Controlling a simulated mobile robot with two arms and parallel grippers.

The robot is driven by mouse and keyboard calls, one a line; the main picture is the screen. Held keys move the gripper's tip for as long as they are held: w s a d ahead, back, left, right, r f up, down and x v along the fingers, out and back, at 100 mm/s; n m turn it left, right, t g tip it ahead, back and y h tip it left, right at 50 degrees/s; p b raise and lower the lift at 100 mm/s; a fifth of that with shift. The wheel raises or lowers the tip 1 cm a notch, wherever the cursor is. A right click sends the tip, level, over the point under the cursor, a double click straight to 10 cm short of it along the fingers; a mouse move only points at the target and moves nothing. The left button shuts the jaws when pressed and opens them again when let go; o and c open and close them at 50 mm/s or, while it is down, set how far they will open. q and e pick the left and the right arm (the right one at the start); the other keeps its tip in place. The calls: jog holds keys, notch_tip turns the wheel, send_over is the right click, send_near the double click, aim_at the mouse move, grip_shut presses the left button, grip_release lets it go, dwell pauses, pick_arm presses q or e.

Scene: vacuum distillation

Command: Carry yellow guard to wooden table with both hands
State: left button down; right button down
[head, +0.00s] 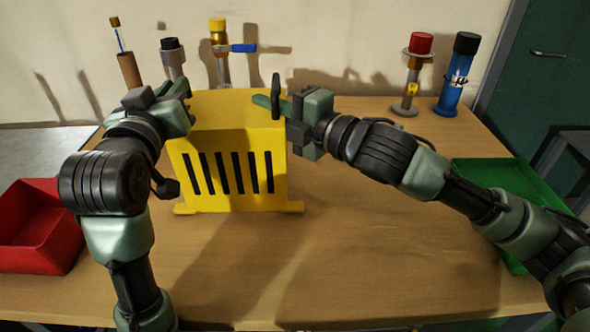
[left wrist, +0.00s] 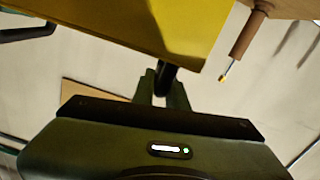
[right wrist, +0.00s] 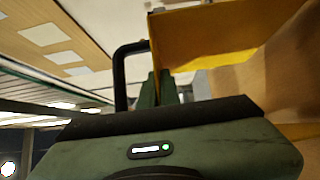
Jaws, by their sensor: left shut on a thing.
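The yellow guard (head: 232,140), a box with black slots in its front, is upright over the wooden table (head: 370,240). I cannot tell whether its feet touch the tabletop. My left gripper (head: 183,97) is at its left side, shut on its black left handle (left wrist: 165,80), mostly hidden by the fingers. My right gripper (head: 277,104) is at its right side, with its fingers by the black right handle (head: 276,90). That handle also shows as a black loop in the right wrist view (right wrist: 120,77). The picture does not settle whether those fingers have closed.
A red bin (head: 40,225) is at the left, and a green tray (head: 510,185) is at the right. Several pieces of apparatus stand behind the guard. A red-capped one (head: 415,75) and a blue cylinder (head: 457,80) stand back right. The table's front is clear.

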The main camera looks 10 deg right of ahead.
pick_arm(q)
jog(key=shift+d+f, duration=0.15)
jog(key=shift+f, duration=0.35)
pick_arm(e)
jog(key=shift+s+a+f, duration=0.1)
jog(key=shift+s+a, duration=0.05)
jog(key=shift+a, duration=0.05)
pick_arm(q)
jog(key=c, duration=1.7)
grip_release()
jog(key=shift+f, duration=0.1)
pick_arm(e)
jog(key=c, duration=2)
grip_release()
pick_arm(q)
jog(key=o, duration=0.3)
pick_arm(e)
jog(key=o, duration=0.4)
jog(key=shift+c, duration=0.2)
pick_arm(q)
jog(key=shift+r, duration=0.2)
pick_arm(e)
jog(key=shift+d+f, duration=0.1)
pick_arm(q)
jog(key=shift+s, duration=0.1)
